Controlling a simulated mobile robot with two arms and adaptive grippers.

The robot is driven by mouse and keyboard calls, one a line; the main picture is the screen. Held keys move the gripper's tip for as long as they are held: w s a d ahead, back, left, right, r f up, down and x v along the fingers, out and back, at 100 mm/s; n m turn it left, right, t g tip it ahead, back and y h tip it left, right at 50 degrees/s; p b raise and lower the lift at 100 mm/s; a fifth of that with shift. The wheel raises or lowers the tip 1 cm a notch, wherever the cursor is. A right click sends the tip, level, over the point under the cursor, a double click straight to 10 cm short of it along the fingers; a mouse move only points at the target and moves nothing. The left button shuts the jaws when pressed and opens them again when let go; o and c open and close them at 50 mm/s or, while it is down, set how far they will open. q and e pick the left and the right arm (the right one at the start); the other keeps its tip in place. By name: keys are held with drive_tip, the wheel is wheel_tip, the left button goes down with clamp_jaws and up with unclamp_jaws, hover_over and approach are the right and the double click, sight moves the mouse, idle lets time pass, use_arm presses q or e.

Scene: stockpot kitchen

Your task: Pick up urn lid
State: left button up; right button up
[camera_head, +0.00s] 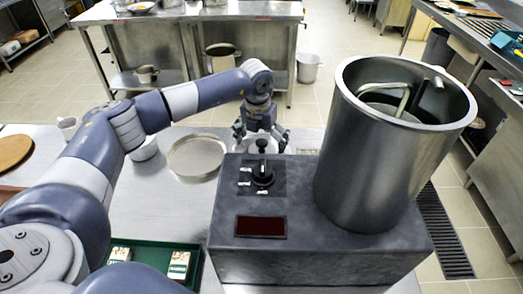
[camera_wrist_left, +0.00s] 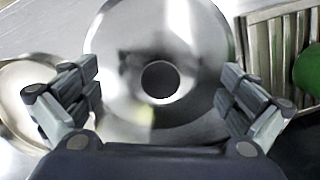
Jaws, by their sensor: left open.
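The urn lid, a shiny round metal disc with a dark round knob at its centre, fills the middle of the left wrist view (camera_wrist_left: 160,35). My left gripper (camera_wrist_left: 160,90) is open, with one finger on each side of the knob and nothing gripped. In the head view my left gripper (camera_head: 261,132) points down just behind the dark box (camera_head: 320,262). The box hides most of what lies under the gripper there. My right gripper is not in view.
A tall steel pot (camera_head: 375,170) stands on the box at right, with a bent metal handle inside. A shallow round pan (camera_head: 178,158) lies left of the gripper. A green tray (camera_head: 150,250) holds small packs. A slotted metal rack and green object (camera_wrist_left: 308,70) are right of the lid.

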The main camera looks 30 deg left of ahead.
use_arm(q)
drive_tip(key=shift+w+f, duration=0.1)
drive_tip(key=shift+f, duration=0.25)
drive_tip(key=c, duration=1.6)
clamp_jaws()
drive_tip(key=shift+s, duration=0.2)
